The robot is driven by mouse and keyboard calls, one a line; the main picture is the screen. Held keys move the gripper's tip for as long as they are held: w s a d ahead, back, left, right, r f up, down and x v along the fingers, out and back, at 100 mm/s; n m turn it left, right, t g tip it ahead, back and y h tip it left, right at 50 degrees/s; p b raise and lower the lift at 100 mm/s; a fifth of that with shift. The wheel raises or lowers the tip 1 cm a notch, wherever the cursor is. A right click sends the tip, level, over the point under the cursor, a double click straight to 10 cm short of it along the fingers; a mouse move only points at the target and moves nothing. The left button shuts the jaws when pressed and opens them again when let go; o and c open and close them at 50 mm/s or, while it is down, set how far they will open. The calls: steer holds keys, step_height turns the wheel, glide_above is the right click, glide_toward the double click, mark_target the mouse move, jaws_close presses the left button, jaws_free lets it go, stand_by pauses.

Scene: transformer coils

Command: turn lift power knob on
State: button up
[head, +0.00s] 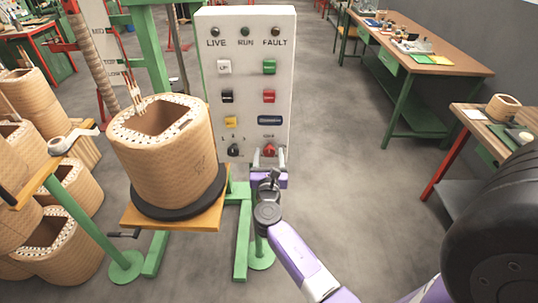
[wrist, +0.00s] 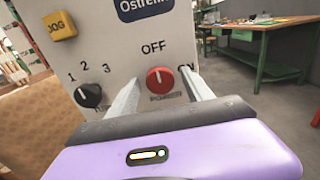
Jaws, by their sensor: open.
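The red power knob (wrist: 160,80) is on the lower right of the white control panel (head: 247,60). In the wrist view its pale pointer line stands about upright, towards the OFF mark. The ON mark to its right is partly covered by a finger. My gripper (wrist: 161,77) is open, with one finger on each side of the knob in the picture. I cannot tell whether the fingers touch it. In the head view the knob (head: 269,150) shows red just above and between the fingers of my gripper (head: 269,158).
A black selector knob (wrist: 89,95) marked 1, 2, 3 sits left of the red one. A yellow JOG button (wrist: 59,25) is above it. A large wound coil (head: 165,160) stands close on the left. A workbench (head: 450,57) is at the back right, with bare floor between.

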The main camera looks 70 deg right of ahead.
steer(key=shift+c, duration=0.5)
jaws_close()
steer(key=shift+f+m+b, duration=0.1)
steer(key=shift+m+b, duration=0.2)
steer(key=shift+m, duration=0.1)
steer(key=m+b, duration=0.2)
steer(key=m, duration=0.1)
steer(key=shift+f, duration=0.1)
steer(key=m+b, duration=0.3)
steer(key=m, duration=0.2)
steer(key=shift+b, duration=0.4)
steer(key=m+b, duration=0.4)
steer(key=m, duration=0.1)
steer(key=shift+m, duration=0.4)
steer(key=shift+m+b, duration=1.15)
steer(key=shift+m, duration=0.75)
